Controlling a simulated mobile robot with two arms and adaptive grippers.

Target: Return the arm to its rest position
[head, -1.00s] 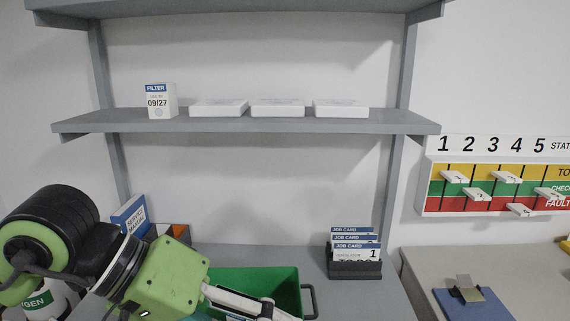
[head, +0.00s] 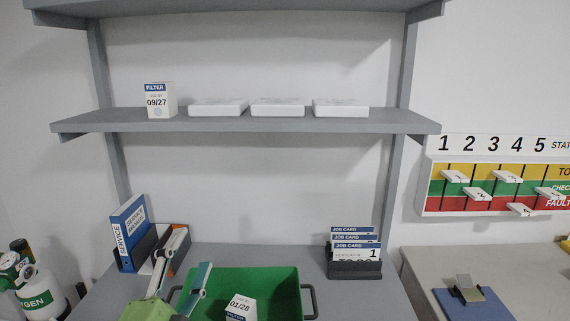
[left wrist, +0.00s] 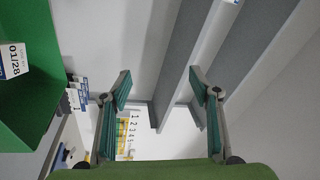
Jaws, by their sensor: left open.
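My left gripper (head: 191,252) is at the bottom left of the head view, its two fingers spread and pointing up and away. Nothing is between them. It is beside the left side of the green bin (head: 275,278), in front of the service manual holder. In the left wrist view my left gripper (left wrist: 160,88) also shows wide apart and empty. A white filter box marked 01/28 (head: 240,307) is in the green bin, apart from the fingers. The bin (left wrist: 25,105) and the box (left wrist: 14,60) also show at the wrist view's left edge. My right gripper is not in view.
A shelf (head: 245,125) above holds a filter box marked 09/27 (head: 158,101) and flat white boxes. A blue service manual (head: 130,230) stands at left, near an oxygen cylinder (head: 42,290). A job card rack (head: 354,268) is right of the bin. A status board (head: 500,190) hangs at right.

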